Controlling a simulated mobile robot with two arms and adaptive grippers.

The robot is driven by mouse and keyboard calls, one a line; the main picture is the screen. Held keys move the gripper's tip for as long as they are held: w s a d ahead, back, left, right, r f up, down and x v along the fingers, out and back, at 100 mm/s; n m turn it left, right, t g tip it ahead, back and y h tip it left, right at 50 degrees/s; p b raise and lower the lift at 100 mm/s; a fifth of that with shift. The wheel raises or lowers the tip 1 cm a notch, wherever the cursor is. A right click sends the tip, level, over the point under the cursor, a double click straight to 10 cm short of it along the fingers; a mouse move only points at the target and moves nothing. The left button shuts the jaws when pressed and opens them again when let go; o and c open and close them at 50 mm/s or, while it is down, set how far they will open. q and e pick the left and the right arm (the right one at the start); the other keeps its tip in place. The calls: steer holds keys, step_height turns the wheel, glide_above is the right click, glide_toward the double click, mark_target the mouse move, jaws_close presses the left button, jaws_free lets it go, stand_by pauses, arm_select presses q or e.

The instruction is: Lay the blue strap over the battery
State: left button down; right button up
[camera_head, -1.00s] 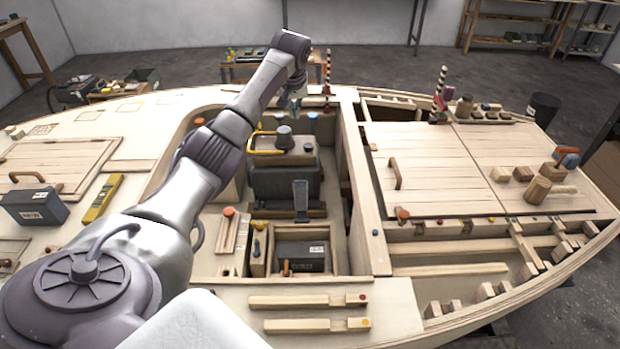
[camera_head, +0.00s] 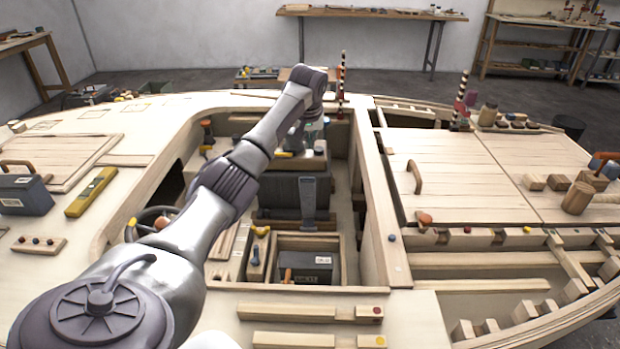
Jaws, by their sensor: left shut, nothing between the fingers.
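The dark battery (camera_head: 313,262) with a white label sits in a wooden compartment (camera_head: 340,240) low in the open cockpit. The blue-grey strap (camera_head: 308,197) stands upright behind that compartment, in front of a dark seat-like block, with its lower end near the compartment's back edge. It is not over the battery. My left arm reaches across the cockpit from the left. Its gripper (camera_head: 309,138) points down beyond the strap, near the cockpit's far end, small in view. It is shut and empty, apart from the strap and battery. My right gripper is not in view.
A second dark labelled box (camera_head: 25,194) and a yellow level (camera_head: 92,192) lie on the left deck. Wooden hatch boards (camera_head: 465,175) cover the right side. Two wooden bars (camera_head: 290,312) lie in front of the cockpit. The cockpit's raised wooden edge (camera_head: 383,235) borders the compartment.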

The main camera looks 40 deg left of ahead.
arm_select(q)
steer(key=shift+f, duration=0.1)
steer(key=shift+w+a+f+p, duration=0.1)
steer(key=shift+f+p, duration=0.1)
steer(key=shift+f, duration=2.65)
steer(key=shift+w+a+f+p, duration=0.1)
steer(key=shift+f+p, duration=0.1)
steer(key=shift+f, duration=2.65)
